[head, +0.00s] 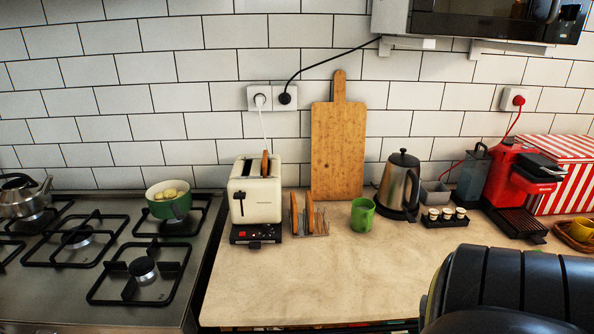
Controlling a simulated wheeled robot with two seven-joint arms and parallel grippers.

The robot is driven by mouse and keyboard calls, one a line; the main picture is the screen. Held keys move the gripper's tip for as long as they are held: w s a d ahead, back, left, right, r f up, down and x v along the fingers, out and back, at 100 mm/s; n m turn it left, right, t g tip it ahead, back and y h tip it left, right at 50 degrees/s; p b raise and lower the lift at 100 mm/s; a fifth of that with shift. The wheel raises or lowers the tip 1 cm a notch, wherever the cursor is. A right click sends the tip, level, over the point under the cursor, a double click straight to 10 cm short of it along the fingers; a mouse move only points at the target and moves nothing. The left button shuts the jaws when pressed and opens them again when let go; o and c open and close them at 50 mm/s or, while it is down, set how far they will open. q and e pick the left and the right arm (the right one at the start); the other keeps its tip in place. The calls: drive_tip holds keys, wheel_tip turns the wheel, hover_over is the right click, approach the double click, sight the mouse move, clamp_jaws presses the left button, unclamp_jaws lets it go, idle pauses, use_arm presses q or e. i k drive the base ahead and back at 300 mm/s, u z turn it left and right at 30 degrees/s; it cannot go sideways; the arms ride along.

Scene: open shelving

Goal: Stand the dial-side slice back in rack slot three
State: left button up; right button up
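A cream toaster (256,198) stands at the left end of the counter, with two slots in its top. One brown slice (265,163) sticks up out of its right slot; the left slot looks dark and empty. A small metal toast rack (323,222) stands just right of the toaster. Two brown slices stand upright in the rack, a left one (295,215) and a right one (309,211). The rack's right part looks empty. The slot numbers cannot be read. Neither of my grippers is in view.
A green mug (362,215) stands right of the rack, a steel kettle (399,186) beyond it. A wooden board (338,150) leans on the wall behind. A stove (95,260) with a green pot (169,202) lies left. The counter front (330,280) is clear. My dark arm covers the lower right.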

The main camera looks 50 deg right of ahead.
sight(321, 229)
drive_tip(key=z, duration=1.15)
drive_tip(key=i, duration=0.2)
drive_tip(key=z, duration=0.05)
